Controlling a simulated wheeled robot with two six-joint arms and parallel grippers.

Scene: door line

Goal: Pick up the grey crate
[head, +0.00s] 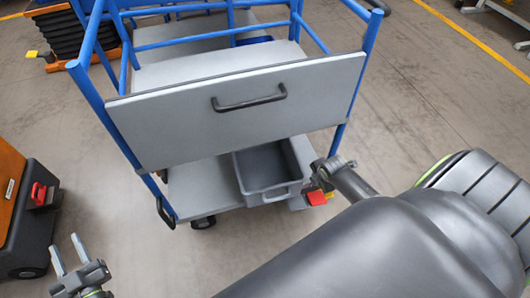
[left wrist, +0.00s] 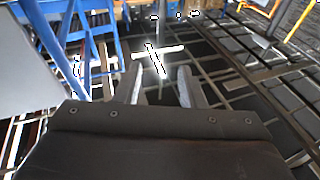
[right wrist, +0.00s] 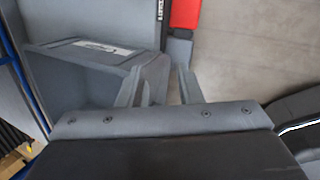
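The grey crate (head: 268,190) sits on the lower shelf of a blue-framed cart, upright and open at the top. In the right wrist view the crate (right wrist: 75,80) fills the left side, with a pale label on its wall. My right gripper (head: 322,170) is beside the crate's right side. In its wrist view the fingers (right wrist: 160,88) are apart, the left one in front of the crate's edge; I cannot tell if they touch it. My left gripper (head: 68,256) is open and empty, low at the left, away from the cart; its fingers also show apart in the left wrist view (left wrist: 159,88).
The cart's grey upper panel (head: 180,120) with a black handle (head: 249,101) overhangs the lower shelf (head: 205,188). A red part (head: 316,198) is close below my right gripper. An orange and black unit (head: 22,215) stands at the left.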

